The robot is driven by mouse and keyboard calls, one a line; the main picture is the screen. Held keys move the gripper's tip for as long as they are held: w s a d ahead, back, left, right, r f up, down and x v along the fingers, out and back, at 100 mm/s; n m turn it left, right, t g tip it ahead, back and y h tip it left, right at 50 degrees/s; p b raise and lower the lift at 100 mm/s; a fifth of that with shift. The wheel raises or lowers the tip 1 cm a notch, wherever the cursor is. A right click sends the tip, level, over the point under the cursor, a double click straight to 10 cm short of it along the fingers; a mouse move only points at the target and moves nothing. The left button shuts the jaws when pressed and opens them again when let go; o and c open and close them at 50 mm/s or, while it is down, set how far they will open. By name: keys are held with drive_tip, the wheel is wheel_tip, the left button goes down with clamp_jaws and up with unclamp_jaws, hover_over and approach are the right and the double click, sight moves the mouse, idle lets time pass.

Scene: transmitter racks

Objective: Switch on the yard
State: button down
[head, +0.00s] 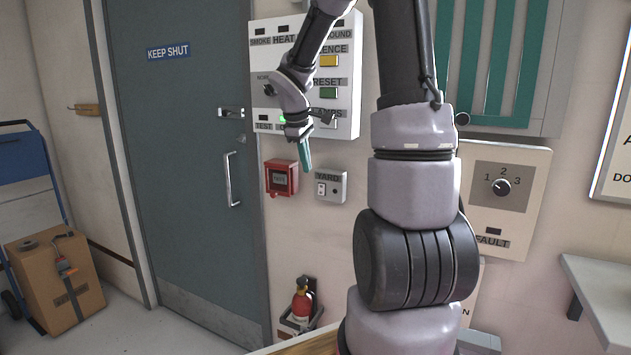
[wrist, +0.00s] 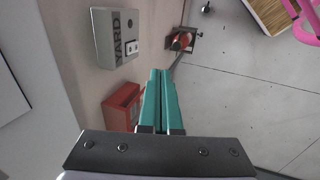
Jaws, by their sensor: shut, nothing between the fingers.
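The yard switch box (head: 331,187) is a small grey box on the wall, labelled YARD, with a white rocker switch (head: 321,189) at its left and a dark round spot at its right. It also shows in the wrist view (wrist: 113,38), turned sideways, with its rocker (wrist: 132,48) in sight. My gripper (head: 307,168) has teal fingers pointing down, shut and empty, in front of the wall above and left of the box. In the wrist view the closed fingers (wrist: 161,75) are apart from the box. Which way the rocker is set I cannot tell.
A red call box (head: 282,178) is on the wall left of the yard box, close to my fingers. The alarm panel (head: 345,100) is above. A fire extinguisher (head: 302,303) hangs below. A grey door (head: 185,150) stands left. A dial panel (head: 503,200) is right.

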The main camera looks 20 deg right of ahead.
sight(318, 187)
drive_tip(key=x, duration=0.3)
drive_tip(key=w+d+x, duration=0.1)
drive_tip(key=x, duration=0.3)
drive_tip(key=d+x, duration=0.1)
drive_tip(key=x, duration=0.3)
drive_tip(key=shift+w+r, duration=0.2)
drive_tip(key=shift+r, duration=0.1)
drive_tip(key=shift+w+d, duration=0.35)
drive_tip(key=shift+d, duration=0.1)
drive_tip(key=shift+w+d+f, duration=0.15)
